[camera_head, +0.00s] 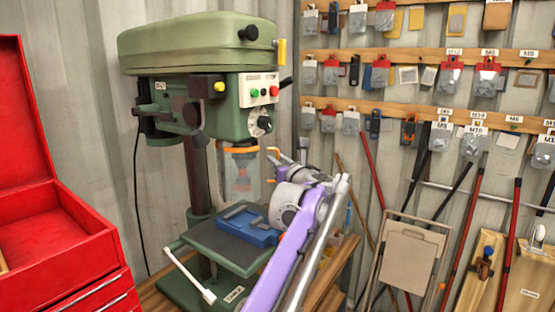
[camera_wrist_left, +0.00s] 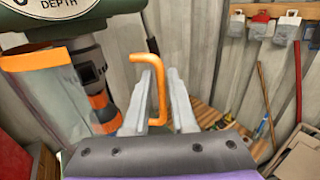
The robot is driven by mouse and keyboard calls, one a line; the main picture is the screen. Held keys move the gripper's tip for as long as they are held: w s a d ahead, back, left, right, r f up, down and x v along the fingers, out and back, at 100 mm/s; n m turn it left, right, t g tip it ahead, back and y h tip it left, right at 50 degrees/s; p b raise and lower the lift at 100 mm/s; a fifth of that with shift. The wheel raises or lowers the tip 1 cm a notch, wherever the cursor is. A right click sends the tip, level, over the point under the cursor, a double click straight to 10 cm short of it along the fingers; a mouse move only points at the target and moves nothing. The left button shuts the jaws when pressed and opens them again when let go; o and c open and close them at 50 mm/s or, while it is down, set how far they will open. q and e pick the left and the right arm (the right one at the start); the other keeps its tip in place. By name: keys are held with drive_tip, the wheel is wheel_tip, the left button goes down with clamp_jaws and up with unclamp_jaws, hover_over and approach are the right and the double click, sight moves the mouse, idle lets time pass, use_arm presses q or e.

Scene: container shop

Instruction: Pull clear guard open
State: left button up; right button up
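The clear guard (camera_head: 241,178) hangs under the head of the green drill press, around the chuck, with an orange band at its top. In the left wrist view the clear guard (camera_wrist_left: 52,112) is at the left. Its orange handle (camera_wrist_left: 158,85) is a bent rod, seen at the guard's right side in the head view (camera_head: 274,151). My left gripper (camera_head: 287,158) is beside the handle. In the left wrist view the two fingers of my left gripper (camera_wrist_left: 159,95) are apart, with the handle in line between them; contact cannot be told. My right gripper is not in view.
A blue vise (camera_head: 247,226) sits on the press table (camera_head: 215,245) below the guard. A red tool chest (camera_head: 60,250) stands at the left.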

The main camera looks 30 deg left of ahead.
use_arm(q)
drive_tip(key=shift+a, duration=0.1)
clamp_jaws()
idle(1.4)
